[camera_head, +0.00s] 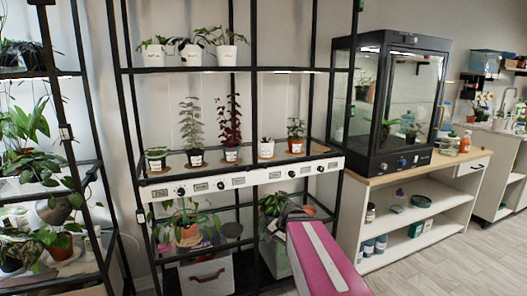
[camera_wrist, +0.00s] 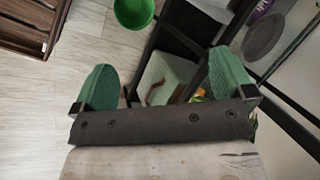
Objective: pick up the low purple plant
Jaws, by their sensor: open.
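A white pot with a very low dark plant (camera_head: 266,147) stands on the middle shelf of the central rack (camera_head: 220,164) in the head view. It best fits the low purple plant, but its leaves are too small to tell the colour surely. It is not seen in the wrist view. My gripper (camera_wrist: 165,82) shows in the wrist view with its two green fingers wide apart and nothing between them. In the head view my magenta arm reaches up from the bottom, below and right of that pot; the gripper itself is not clear there.
Black posts and a white control rail (camera_head: 238,180) front the shelf. The wrist view shows a green bucket (camera_wrist: 133,11) and a pale bin (camera_wrist: 168,76).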

